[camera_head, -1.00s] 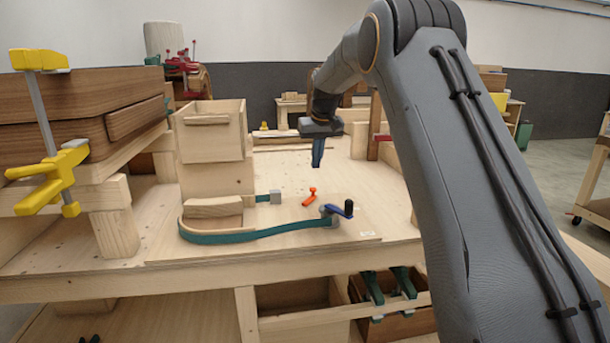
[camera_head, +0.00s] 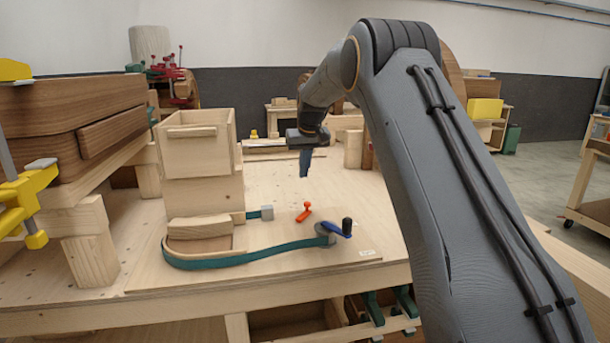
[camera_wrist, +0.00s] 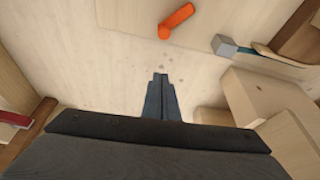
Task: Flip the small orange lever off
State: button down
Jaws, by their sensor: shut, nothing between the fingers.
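The small orange lever (camera_head: 304,212) stands on the wooden bench top, right of the stacked wooden boxes. In the wrist view the orange lever (camera_wrist: 177,20) shows at the top, slanting up to the right. My gripper (camera_head: 304,176) hangs above the bench, pointing down, behind the lever in the head view. In the wrist view my gripper (camera_wrist: 161,76) has its fingers together, with nothing between them. The lever lies ahead of the fingertips, apart from them.
A green band clamp (camera_head: 235,260) with a blue crank handle (camera_head: 338,229) lies in front of the lever. Wooden boxes (camera_head: 200,145) stand to the left. A grey block (camera_wrist: 224,45) is near the lever. The bench around the lever is mostly clear.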

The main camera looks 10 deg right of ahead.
aim_at(304, 212)
jog(key=p+x, duration=0.2)
jog(key=x, duration=0.6)
jog(key=shift+d+f, duration=0.1)
jog(key=shift+f, duration=0.05)
jog(key=shift+s+d+p, duration=0.1)
jog(key=shift+s+p, duration=0.7)
jog(key=shift+s, duration=0.15)
jog(key=shift+s+d+f+p, duration=0.1)
jog(key=shift+s+p, duration=0.2)
jog(key=shift+s, duration=0.25)
jog(key=shift+s+f+p, duration=0.15)
jog(key=shift+s+p, duration=0.1)
jog(key=shift+s, duration=0.25)
